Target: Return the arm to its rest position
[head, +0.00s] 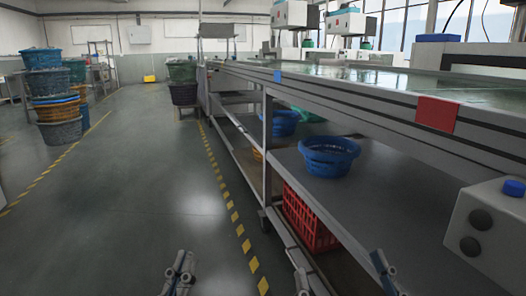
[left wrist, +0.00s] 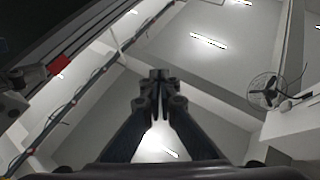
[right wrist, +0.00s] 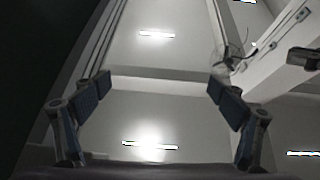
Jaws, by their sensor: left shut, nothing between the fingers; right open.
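My left gripper (head: 180,274) shows at the bottom of the head view, left of the yellow floor line, over the open floor. In the left wrist view its fingers (left wrist: 160,78) meet, with nothing between them, and point up toward the ceiling. My right gripper (head: 342,282) is at the bottom of the head view, with its fingers wide apart beside the long bench. In the right wrist view its two fingers (right wrist: 158,92) stand far apart with only ceiling between them. Neither gripper touches anything that I can see.
The long bench (head: 345,98) runs along the right, with a blue basket (head: 329,157) on its lower shelf (head: 390,190) and a red crate (head: 308,222) beneath. Stacked baskets (head: 58,108) stand at the left. The floor (head: 130,190) between is clear.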

